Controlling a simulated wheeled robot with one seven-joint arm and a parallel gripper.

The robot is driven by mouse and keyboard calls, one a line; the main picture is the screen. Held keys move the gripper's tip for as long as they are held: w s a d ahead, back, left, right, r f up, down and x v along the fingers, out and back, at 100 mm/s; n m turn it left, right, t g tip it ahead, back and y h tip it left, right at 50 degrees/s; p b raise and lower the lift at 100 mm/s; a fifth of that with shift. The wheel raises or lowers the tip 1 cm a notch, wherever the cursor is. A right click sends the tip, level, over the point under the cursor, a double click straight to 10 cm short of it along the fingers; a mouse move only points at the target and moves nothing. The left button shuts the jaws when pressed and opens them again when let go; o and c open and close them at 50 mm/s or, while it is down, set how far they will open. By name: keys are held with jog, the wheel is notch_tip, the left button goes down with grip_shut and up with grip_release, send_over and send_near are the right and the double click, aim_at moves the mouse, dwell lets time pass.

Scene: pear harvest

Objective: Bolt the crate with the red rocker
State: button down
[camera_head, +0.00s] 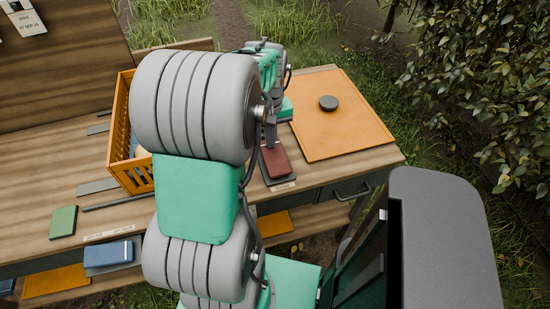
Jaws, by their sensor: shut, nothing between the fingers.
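The orange slatted crate (120,125) stands on the wooden bench at left centre, partly hidden behind my arm. A little of something pale and blue shows inside it. The red rocker (278,161) sits on a dark base near the bench's front edge, right of my arm, with a small label in front. My gripper (269,143) is shut and empty, pointing down at the rocker's far end. My arm hides part of it, and I cannot tell whether the tips touch the rocker. The bolt itself cannot be made out.
An orange board (345,125) with a dark round puck (328,103) lies right of the rocker. Grey strips (98,186) lie by the crate. A green block (63,222) is at front left, and a blue block (108,254) sits lower. A drawer handle (352,191) is below right.

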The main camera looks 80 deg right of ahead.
jog(key=shift+f, duration=0.2)
jog(key=shift+r, duration=0.15)
notch_tip(320, 180, up, 7)
jog(key=p, duration=0.5)
